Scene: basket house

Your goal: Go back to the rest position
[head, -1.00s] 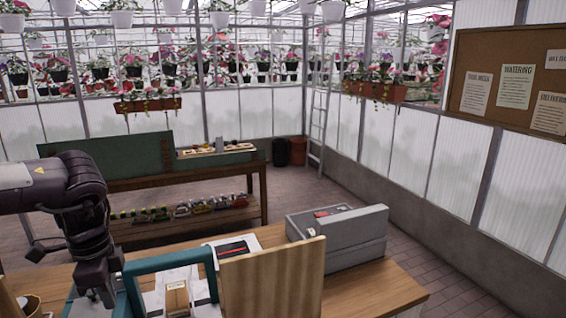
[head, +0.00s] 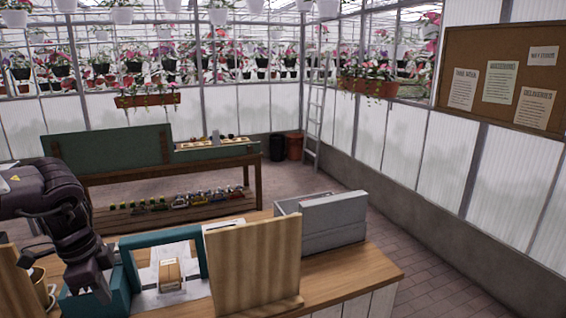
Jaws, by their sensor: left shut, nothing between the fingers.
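My left gripper (head: 91,287) comes in from the left on its dark arm and points down at the left end of the wooden table (head: 345,272). It is shut and appears empty, just left of a teal-framed open box (head: 160,240). A small tan box (head: 169,274) lies on a pale surface inside the teal frame. A wooden board (head: 254,265) stands upright to the right of the frame. My right gripper is not in view.
A grey open case (head: 320,222) stands on the table at the back right. A cup (head: 42,290) sits at the left edge, partly hidden by my arm. A bench (head: 150,175) with a green panel stands behind. The brick floor at right is clear.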

